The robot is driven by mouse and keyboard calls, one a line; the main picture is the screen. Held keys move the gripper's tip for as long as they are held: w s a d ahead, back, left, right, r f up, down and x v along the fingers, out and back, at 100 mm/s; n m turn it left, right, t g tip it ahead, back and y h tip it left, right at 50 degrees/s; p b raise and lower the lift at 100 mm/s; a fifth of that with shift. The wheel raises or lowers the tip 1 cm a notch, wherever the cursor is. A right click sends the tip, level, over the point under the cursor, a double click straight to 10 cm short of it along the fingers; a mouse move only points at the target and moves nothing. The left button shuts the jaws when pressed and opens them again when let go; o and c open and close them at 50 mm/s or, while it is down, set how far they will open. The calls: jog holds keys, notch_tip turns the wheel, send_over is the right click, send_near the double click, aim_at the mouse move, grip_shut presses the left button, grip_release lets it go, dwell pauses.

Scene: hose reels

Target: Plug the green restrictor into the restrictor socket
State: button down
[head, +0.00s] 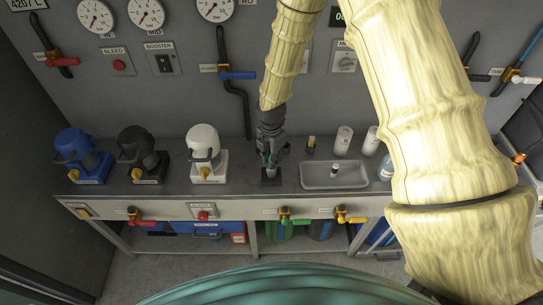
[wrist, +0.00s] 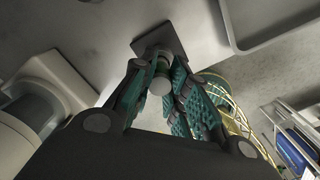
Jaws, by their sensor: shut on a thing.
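My gripper (head: 270,158) points down at the bench, over a small dark square plate (head: 271,180), which I take for the restrictor socket. In the wrist view my gripper (wrist: 166,88) has its teal fingers closed around the green restrictor (wrist: 159,82), a small cylinder with a pale end and a green band. The restrictor's far end meets the round collar on the dark plate (wrist: 175,36). I cannot tell how deep it sits in the socket. In the head view the fingers hide the restrictor.
A grey tray (head: 314,184) with a small pale cylinder (head: 334,170) lies right of my gripper. White (head: 204,145), black (head: 135,146) and blue (head: 72,144) hose reels stand to the left. White bottles (head: 343,139) stand behind the tray. A black hose (head: 243,112) hangs on the wall behind.

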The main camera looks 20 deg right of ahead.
jog(key=shift+f, duration=0.1)
jog(key=c, duration=1.4)
grip_release()
